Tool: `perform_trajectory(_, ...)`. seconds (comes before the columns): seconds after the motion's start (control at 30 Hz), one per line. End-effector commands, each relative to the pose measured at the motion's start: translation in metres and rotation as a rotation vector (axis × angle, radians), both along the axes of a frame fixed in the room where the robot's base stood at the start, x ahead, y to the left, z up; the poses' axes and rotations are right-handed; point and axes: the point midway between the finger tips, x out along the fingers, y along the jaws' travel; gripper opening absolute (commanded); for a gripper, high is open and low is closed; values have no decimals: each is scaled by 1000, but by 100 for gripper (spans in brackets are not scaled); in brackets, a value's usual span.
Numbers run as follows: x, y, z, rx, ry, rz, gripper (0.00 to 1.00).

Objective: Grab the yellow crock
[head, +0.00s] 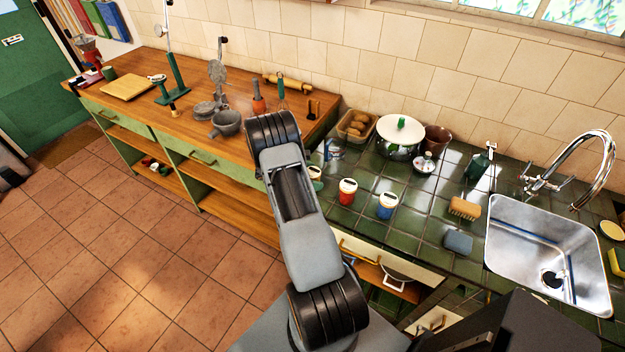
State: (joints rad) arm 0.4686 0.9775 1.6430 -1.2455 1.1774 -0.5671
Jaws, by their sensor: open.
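No crock that is clearly yellow shows in the head view. Three small crocks with white lids and dark labels stand in a row on the green tiled counter (413,220). One is a red crock (347,194) and one is a blue crock (387,207). My arm rises across the middle of the view, left of the red crock.
A steel sink (520,235) is at right.

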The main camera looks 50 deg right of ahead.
Motion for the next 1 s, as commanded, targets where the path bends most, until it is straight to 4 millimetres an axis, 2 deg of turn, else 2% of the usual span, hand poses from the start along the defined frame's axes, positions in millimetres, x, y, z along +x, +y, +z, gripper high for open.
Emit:
perform_trajectory(0.07,0,0,0,0,0,0,91)
perform_trajectory(0.7,0,0,0,0,0,0,30)
perform_trajectory(1.0,1,0,2,-2,-1,0,29)
